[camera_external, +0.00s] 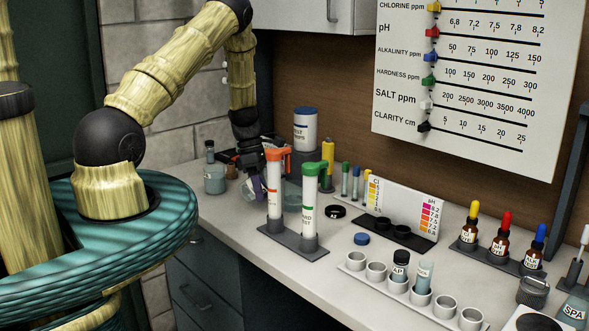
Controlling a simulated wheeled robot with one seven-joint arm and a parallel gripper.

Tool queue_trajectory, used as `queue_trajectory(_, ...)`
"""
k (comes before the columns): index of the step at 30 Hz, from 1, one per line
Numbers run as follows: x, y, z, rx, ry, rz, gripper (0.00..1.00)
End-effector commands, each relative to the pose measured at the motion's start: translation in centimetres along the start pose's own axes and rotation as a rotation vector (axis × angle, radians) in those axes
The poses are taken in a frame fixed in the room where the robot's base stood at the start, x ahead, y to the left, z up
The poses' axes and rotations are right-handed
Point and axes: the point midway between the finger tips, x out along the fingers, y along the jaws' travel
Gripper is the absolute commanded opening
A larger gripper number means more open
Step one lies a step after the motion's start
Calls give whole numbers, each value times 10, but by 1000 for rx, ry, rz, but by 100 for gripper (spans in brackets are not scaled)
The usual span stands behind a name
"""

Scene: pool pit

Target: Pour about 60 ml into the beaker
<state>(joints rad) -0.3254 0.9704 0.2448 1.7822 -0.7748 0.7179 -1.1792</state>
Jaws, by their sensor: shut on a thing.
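My gripper (254,174) is at the back left of the counter, pointing down, small and partly in shadow. It is shut on a small clear container with a purple band (252,189), which looks tilted. The orange-capped tube partly covers the container's right side, and I cannot tell whether liquid is leaving it. A pale bluish see-through vessel (292,194), perhaps the beaker, stands just to its right, mostly hidden behind the two white tubes. Its liquid level cannot be read.
Two tall white tubes with orange (274,195) and green (310,210) caps stand in front on a grey base. A round flask (214,177) is left of my gripper. A cup rack (400,286), dropper bottles (501,240) and a colour comparator (403,208) fill the right.

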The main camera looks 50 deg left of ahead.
Motion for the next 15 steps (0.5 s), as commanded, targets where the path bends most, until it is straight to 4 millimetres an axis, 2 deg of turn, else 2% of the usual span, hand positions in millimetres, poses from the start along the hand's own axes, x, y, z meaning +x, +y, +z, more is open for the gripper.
queue_trajectory(15, 1, 2, 11, 55, -240, 27, 24)
